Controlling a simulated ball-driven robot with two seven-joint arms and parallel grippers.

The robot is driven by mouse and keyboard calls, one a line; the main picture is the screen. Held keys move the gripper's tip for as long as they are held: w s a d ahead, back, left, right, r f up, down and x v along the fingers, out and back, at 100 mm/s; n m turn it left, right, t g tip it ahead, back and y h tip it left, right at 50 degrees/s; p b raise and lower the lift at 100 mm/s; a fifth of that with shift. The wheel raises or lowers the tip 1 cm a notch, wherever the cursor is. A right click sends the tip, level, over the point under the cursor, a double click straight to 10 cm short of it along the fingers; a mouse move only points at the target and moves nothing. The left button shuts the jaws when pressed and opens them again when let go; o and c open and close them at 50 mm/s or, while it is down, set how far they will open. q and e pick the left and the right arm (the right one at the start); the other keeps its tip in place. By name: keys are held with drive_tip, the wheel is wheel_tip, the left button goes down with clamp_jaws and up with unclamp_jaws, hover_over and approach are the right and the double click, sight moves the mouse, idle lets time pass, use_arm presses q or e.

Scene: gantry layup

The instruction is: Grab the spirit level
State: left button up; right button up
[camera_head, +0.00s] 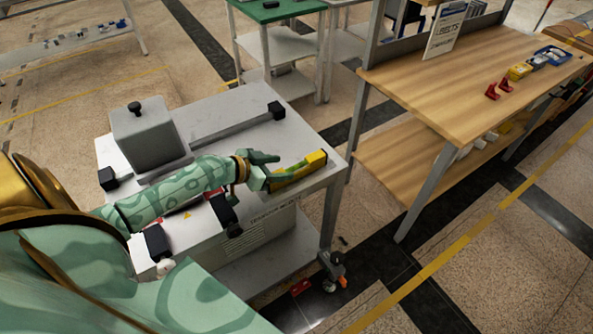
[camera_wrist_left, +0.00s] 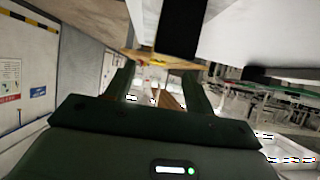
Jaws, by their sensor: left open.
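The spirit level (camera_head: 309,163), a yellow bar with green along it, lies on the near right part of a light grey table top. My left gripper (camera_head: 268,170) is open at the left end of the level, close to it; I cannot tell whether they touch. Part of the level's left end is hidden by the gripper. In the left wrist view the two fingers (camera_wrist_left: 158,85) stand apart, and a yellow strip (camera_wrist_left: 158,58), apparently the level, crosses just beyond their tips. My right gripper is not in view.
The grey table (camera_head: 232,100) also carries a grey box with a black knob (camera_head: 150,130) and black corner blocks (camera_head: 276,110). A wooden workbench (camera_head: 450,85) with red and yellow items stands to the right. A green-topped table (camera_head: 275,10) is behind. Floor between is mostly clear.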

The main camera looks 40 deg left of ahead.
sight(295, 165)
use_arm(q)
drive_tip(key=b+x, duration=0.1)
drive_tip(key=x, duration=0.5)
drive_tip(key=shift+w, duration=0.4)
clamp_jaws()
